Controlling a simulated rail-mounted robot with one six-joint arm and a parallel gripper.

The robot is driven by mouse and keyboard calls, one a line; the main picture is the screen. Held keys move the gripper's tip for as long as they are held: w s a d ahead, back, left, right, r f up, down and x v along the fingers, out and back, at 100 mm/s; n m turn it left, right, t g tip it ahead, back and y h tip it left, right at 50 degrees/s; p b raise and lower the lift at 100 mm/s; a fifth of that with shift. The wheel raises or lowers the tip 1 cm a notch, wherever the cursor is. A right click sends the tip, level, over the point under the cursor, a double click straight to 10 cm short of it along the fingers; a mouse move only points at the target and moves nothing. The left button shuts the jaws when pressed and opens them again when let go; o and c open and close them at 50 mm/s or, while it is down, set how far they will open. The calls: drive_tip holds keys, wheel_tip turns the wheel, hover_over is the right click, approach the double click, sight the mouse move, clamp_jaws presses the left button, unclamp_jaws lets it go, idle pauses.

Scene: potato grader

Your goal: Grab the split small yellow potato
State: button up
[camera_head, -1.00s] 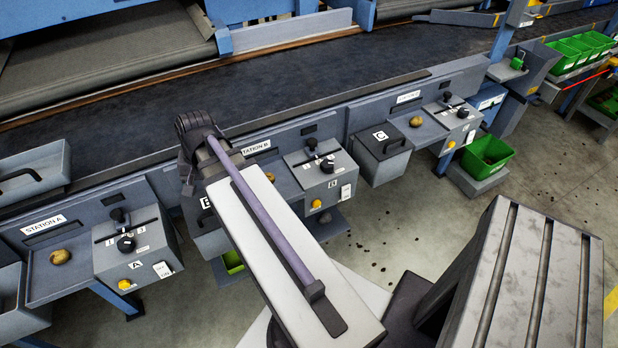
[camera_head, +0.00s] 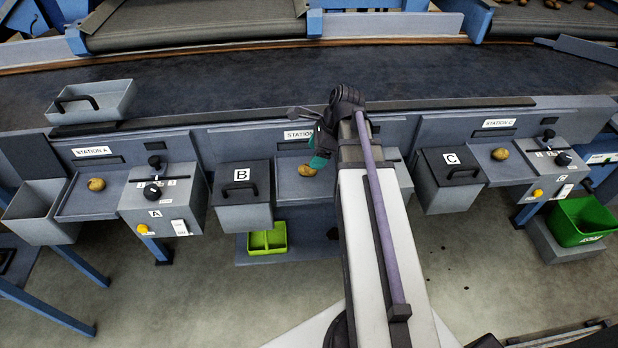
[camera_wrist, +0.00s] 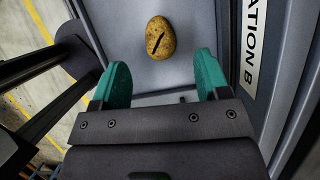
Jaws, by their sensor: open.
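A small yellow potato (camera_wrist: 161,38) with a dark split lies on the grey tray of Station B in the wrist view. It also shows in the head view (camera_head: 307,170), beside my gripper. My gripper (camera_wrist: 158,88) is open, its two green fingers apart and empty. The potato lies a little beyond the fingertips, roughly in line with the gap between them. In the head view my gripper (camera_head: 318,161) hangs close by the potato, and my arm hides part of Station B.
The Station B label (camera_wrist: 252,42) and a raised edge stand right of the tray in the wrist view. Lidded box B (camera_head: 240,190) is left of the tray. Other potatoes lie at Station A (camera_head: 96,184) and Station C (camera_head: 499,154). The dark belt (camera_head: 220,85) runs behind.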

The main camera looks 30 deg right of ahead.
drive_tip(key=shift+w+a+f, duration=0.1)
drive_tip(key=shift+a+f, duration=0.05)
drive_tip(key=shift+f, duration=0.4)
drive_tip(key=b+x, duration=0.5)
drive_tip(key=shift+f, duration=0.2)
drive_tip(key=shift+r+p, duration=0.25)
drive_tip(key=shift+p, duration=0.05)
drive_tip(key=c, duration=1)
drive_tip(key=shift+o, duration=0.2)
wheel_tip(320, 180, up, 10)
drive_tip(key=p, duration=1)
drive_tip(key=shift+r, duration=0.2)
drive_tip(key=shift+f, duration=0.2)
